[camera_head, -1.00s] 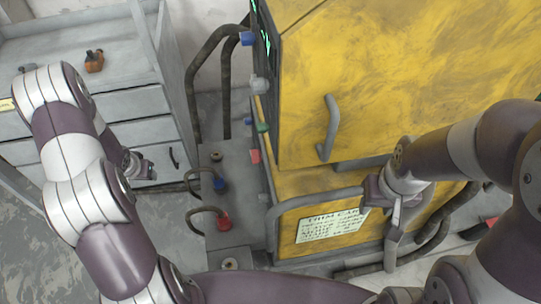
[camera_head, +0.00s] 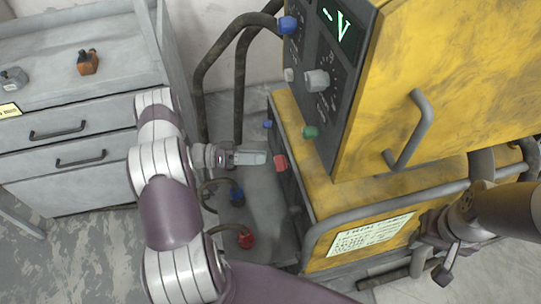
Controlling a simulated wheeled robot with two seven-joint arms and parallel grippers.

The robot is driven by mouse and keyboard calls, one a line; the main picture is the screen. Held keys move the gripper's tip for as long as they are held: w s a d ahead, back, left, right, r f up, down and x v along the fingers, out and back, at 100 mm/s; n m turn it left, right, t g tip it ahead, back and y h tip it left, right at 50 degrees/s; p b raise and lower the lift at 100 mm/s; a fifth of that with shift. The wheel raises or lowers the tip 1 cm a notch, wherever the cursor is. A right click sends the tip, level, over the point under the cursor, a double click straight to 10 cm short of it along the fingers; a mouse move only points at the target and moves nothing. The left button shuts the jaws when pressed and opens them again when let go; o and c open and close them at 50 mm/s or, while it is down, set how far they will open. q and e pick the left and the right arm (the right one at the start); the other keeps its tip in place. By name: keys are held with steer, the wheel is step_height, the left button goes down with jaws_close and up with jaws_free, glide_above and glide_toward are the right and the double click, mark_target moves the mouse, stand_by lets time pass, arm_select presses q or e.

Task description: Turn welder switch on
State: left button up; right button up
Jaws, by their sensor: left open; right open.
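The yellow welder (camera_head: 440,80) stands at the right, with a dark control panel (camera_head: 335,95) on its left face. The panel has a lit green display (camera_head: 340,28), a blue knob (camera_head: 287,25), a grey knob (camera_head: 317,80) and a green knob (camera_head: 310,132). A red switch-like part (camera_head: 280,163) sits low on the welder's left side; I cannot tell its setting. My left gripper (camera_head: 258,158) is open and empty, its tips just left of the red part, apparently not touching. My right gripper (camera_head: 446,268) is open and empty by the welder's lower front right.
A grey drawer cabinet (camera_head: 60,165) stands at the left with a small orange-brown object (camera_head: 87,62) on top. Blue (camera_head: 237,197) and red (camera_head: 246,239) cable plugs lie below my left gripper. A handle (camera_head: 418,125) juts from the welder's front.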

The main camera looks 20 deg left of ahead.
mark_target(281, 163)
arm_select(q)
steer(key=shift+x, duration=2)
jaws_close()
